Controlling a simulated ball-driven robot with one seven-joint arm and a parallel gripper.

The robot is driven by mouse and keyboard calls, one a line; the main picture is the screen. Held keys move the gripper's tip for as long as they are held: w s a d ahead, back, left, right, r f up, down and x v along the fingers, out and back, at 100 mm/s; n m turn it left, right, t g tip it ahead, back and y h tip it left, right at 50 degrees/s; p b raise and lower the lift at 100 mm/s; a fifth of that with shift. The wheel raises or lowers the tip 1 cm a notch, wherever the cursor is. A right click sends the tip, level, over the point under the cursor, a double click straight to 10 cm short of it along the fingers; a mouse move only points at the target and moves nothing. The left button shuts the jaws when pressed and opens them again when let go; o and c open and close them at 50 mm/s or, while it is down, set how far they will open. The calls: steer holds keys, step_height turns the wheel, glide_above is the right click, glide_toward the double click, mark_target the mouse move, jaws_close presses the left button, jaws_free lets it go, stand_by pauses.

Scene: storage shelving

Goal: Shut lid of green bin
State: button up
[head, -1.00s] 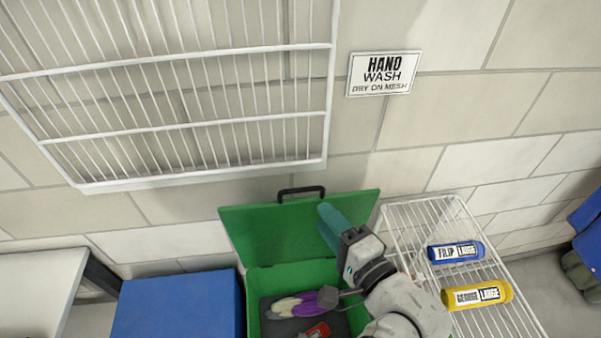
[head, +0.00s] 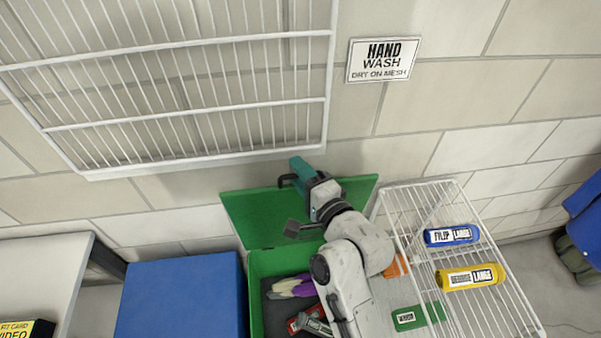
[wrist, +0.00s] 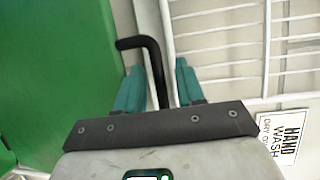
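The green bin (head: 256,290) stands below the wall with its lid (head: 260,217) open and tilted up at the back. A black bar handle (head: 284,180) sticks out from the lid's top edge. My gripper (head: 300,165) is at the handle, its teal fingers pointing up. In the wrist view the handle (wrist: 156,75) runs between the two fingers of my gripper (wrist: 160,78), with a gap visible on each side. The gripper is open. The lid (wrist: 55,75) fills the left of that view. My arm hides part of the bin and lid.
A blue bin (head: 180,295) stands left of the green one. A wire rack (head: 440,205) at right holds blue (head: 452,235) and yellow (head: 470,276) rolls. A wire mesh panel (head: 180,120) hangs above. Tools, including a purple-handled one (head: 303,287), lie inside the green bin.

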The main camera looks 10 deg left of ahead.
steer(key=shift+c, duration=0.5)
jaws_close()
steer(key=shift+s+f, duration=0.1)
